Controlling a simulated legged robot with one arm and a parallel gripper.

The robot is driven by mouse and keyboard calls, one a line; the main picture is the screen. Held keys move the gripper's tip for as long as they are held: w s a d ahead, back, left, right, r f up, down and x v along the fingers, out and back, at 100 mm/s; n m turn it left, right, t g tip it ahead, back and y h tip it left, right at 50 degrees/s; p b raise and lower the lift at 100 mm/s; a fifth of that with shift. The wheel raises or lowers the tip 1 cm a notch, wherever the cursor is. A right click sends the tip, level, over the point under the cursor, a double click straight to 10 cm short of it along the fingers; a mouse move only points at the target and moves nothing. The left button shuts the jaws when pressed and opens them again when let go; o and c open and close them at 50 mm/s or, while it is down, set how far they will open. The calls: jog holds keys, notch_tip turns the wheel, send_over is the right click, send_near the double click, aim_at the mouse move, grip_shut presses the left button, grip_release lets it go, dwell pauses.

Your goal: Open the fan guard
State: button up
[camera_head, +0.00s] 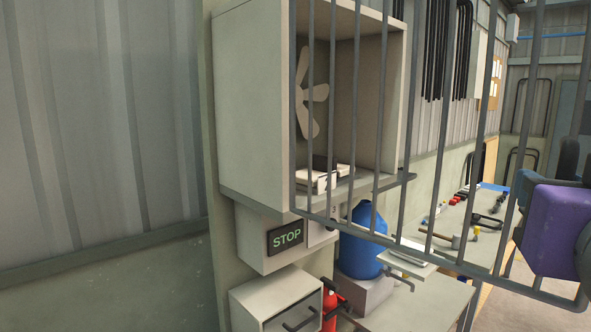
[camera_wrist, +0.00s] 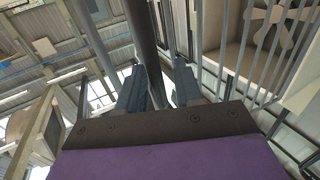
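The fan guard (camera_head: 441,165) is a grey barred gate. In the head view it stands swung out from the box (camera_head: 248,100), at an angle towards the right and front. A pale fan (camera_head: 310,95) shows inside the box behind the bars, and also in the wrist view (camera_wrist: 273,20). My purple gripper (camera_head: 550,230) is at the guard's outer right end. In the wrist view my two fingers (camera_wrist: 160,85) are apart, with a thick dark bar (camera_wrist: 143,30) between them. A small gap seems to show beside the right finger. Contact with the bar is unclear.
A STOP sign (camera_head: 285,237) is on a unit below the box. A blue container (camera_head: 362,240) and a red extinguisher (camera_head: 329,305) stand below the guard. A workbench with tools (camera_head: 455,240) runs along the wall. The left wall area is bare.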

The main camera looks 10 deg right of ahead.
jog(key=p+v, duration=0.1)
jog(key=v, duration=1.6)
jog(key=shift+s+a+p, duration=0.2)
jog(key=shift+s+p, duration=0.1)
jog(key=shift+f, duration=0.15)
jog(key=w+d+f+n+g+y, duration=0.1)
jog(key=w+f+g+y, duration=0.15)
jog(key=w+f, duration=0.45)
jog(key=w+d+f+n+g+y, duration=0.1)
jog(key=w+f+g+y, duration=0.15)
jog(key=f, duration=0.75)
jog(key=w+d+f+n+g+y, duration=0.1)
jog(key=w+f+g+y, duration=0.15)
jog(key=w+f, duration=0.45)
jog(key=s+a+f+n+g, duration=0.1)
jog(key=s+a+f+g, duration=0.1)
jog(key=f, duration=0.5)
jog(key=s+a+f+n+g+y, duration=0.1)
jog(key=s+f+g, duration=0.2)
jog(key=f, duration=0.4)
jog(key=s+a+f+n+g+b, duration=0.1)
jog(key=s+a+f+g, duration=0.1)
jog(key=f, duration=0.5)
jog(key=s+g, duration=0.1)
jog(key=g, duration=0.1)
jog(key=shift+s+a+f+g+y, duration=0.2)
jog(key=shift+a+g+y, duration=0.15)
jog(key=shift+d, duration=0.15)
